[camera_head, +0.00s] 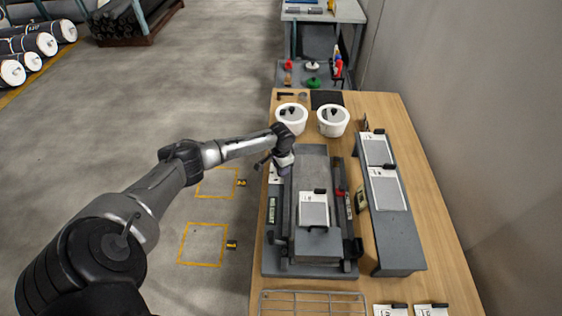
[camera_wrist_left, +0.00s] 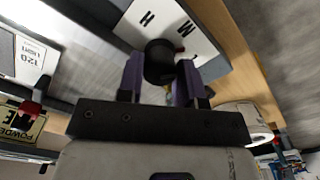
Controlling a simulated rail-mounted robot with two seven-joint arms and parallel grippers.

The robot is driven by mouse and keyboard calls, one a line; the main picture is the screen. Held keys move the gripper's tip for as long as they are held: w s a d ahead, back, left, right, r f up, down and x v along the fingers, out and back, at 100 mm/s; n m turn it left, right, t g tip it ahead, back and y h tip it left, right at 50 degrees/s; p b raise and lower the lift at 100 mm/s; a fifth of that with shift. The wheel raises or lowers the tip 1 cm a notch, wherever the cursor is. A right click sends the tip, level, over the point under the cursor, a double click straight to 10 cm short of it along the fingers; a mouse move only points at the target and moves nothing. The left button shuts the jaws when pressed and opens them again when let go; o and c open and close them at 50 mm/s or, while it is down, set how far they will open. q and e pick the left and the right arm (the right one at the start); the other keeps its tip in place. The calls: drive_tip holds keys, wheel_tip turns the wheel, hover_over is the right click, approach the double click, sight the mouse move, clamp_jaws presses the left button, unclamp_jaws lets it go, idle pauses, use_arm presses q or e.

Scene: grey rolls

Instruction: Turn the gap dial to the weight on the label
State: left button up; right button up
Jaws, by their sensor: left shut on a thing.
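My left gripper (camera_head: 283,168) is at the far left corner of the grey roll machine (camera_head: 313,163). In the left wrist view its purple fingers (camera_wrist_left: 162,80) are shut on a black dial knob (camera_wrist_left: 160,58) with a small red mark at its right side. The knob stands on a white dial plate (camera_wrist_left: 150,18) with black letters; an H and an M show, and the fingers and knob hide part of the plate. A label card (camera_wrist_left: 30,60) seems to read 120 and LIGHT. A card (camera_head: 313,210) lies on the machine; its print is too small to read. My right gripper is out of view.
Two white tubs (camera_head: 332,121) stand behind the machine on the wooden table (camera_head: 432,225). A long grey stand (camera_head: 393,235) with cards is to the right. A wire rack (camera_head: 312,303) is at the front. A powder sign (camera_wrist_left: 18,122) shows in the wrist view.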

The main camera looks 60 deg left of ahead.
use_arm(q)
drive_tip(key=m+p, duration=0.1)
drive_tip(key=m, duration=0.2)
drive_tip(key=shift+r, duration=0.1)
drive_tip(key=shift+m, duration=0.9)
drive_tip(key=shift+p, duration=0.3)
drive_tip(key=o, duration=0.8)
drive_tip(key=shift+o, duration=0.6)
